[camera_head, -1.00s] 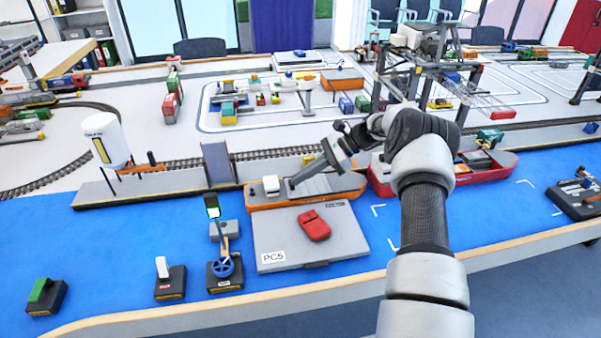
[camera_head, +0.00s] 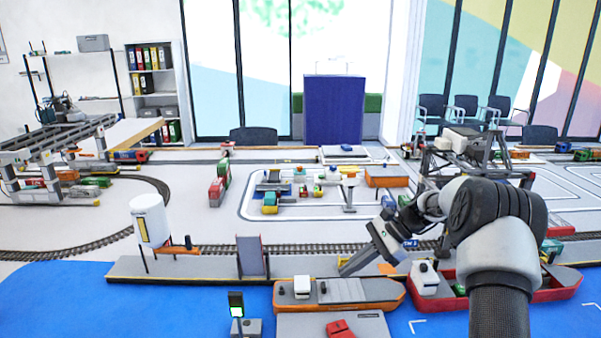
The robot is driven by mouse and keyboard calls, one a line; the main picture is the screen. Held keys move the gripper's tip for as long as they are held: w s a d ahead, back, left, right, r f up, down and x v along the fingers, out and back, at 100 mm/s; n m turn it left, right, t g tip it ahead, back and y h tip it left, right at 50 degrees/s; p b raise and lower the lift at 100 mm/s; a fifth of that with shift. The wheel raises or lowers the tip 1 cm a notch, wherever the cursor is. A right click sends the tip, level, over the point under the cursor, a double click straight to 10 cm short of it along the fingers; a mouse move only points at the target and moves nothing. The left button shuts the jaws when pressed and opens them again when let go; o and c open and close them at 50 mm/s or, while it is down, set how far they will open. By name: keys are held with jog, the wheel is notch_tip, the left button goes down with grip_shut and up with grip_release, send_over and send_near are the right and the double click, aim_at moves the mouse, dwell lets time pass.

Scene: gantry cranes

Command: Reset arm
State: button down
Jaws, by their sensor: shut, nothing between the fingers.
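My arm comes in from the lower right and bends left at the wrist. My gripper (camera_head: 346,271) points down and to the left, above the back edge of the orange-hulled ship (camera_head: 372,304). Its fingers look shut, and nothing shows in them. I cannot tell whether the tip touches the ship or the grey quay behind it. My forearm covers part of the red-hulled ship (camera_head: 560,290) on the right.
A gantry crane (camera_head: 470,150) stands behind my arm, and another (camera_head: 60,155) stands at far left. A white tank (camera_head: 150,222) stands on the quay (camera_head: 200,266). A red object (camera_head: 341,328) lies on a grey case (camera_head: 300,326) in front. Blue surface (camera_head: 60,300) at left is clear.

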jog(key=s+a+r+n+t+h, duration=0.25)
jog(key=s+r+n+h, duration=0.45)
jog(key=s+r, duration=1)
jog(key=s+d+r+n+t+h, duration=0.1)
jog(key=s+r+n+t+h, duration=0.15)
jog(key=s+n, duration=0.95)
jog(key=s+r+m+t+p, duration=0.1)
jog(key=s+r+m+p, duration=0.2)
jog(key=r+p, duration=0.9)
jog(key=shift+s+d+r, duration=0.2)
jog(key=shift+s+d, duration=0.05)
jog(key=shift+s, duration=0.75)
jog(key=shift+a, duration=0.1)
